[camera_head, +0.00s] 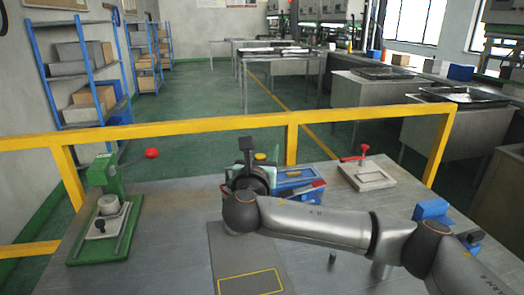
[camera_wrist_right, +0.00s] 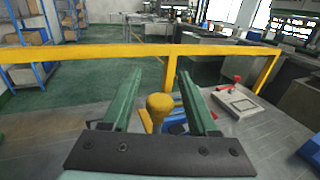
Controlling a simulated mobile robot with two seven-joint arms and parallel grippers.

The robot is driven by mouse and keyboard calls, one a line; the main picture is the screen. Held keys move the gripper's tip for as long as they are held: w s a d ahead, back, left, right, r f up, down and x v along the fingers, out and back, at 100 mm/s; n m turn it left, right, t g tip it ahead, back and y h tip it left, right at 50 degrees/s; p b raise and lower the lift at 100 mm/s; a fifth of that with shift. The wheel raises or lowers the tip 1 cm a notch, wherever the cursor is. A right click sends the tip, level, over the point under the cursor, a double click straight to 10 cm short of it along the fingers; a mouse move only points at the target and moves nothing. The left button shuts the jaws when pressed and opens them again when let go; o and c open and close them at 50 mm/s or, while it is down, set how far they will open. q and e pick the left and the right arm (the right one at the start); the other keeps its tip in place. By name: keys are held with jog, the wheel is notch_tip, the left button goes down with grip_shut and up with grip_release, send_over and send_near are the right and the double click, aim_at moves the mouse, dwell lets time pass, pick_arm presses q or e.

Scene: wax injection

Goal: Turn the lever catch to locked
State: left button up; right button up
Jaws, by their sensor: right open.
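My right gripper (camera_head: 257,168) is over the middle of the table, and its two green fingers (camera_wrist_right: 160,74) are apart in the right wrist view. A yellow knob (camera_wrist_right: 160,102) shows between these fingers, with no contact visible; its yellow top (camera_head: 260,156) also shows in the head view. It appears to stand by a blue fixture (camera_head: 296,178), partly hidden by my right wrist. A red-handled lever (camera_head: 363,154) sits on a pale block (camera_head: 368,178) farther right, and also shows in the wrist view (camera_wrist_right: 237,79). I cannot tell which of these is the lever catch, nor its position. My left gripper is out of view.
A green press (camera_head: 103,175) with a red-knobbed lever (camera_head: 152,153) stands on the table's left. A dark mat with a yellow outline (camera_head: 250,280) lies in front. A blue holder (camera_head: 432,210) is at right. A yellow railing (camera_head: 200,126) runs along the back.

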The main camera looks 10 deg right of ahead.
jog(key=c, duration=0.7)
grip_shut()
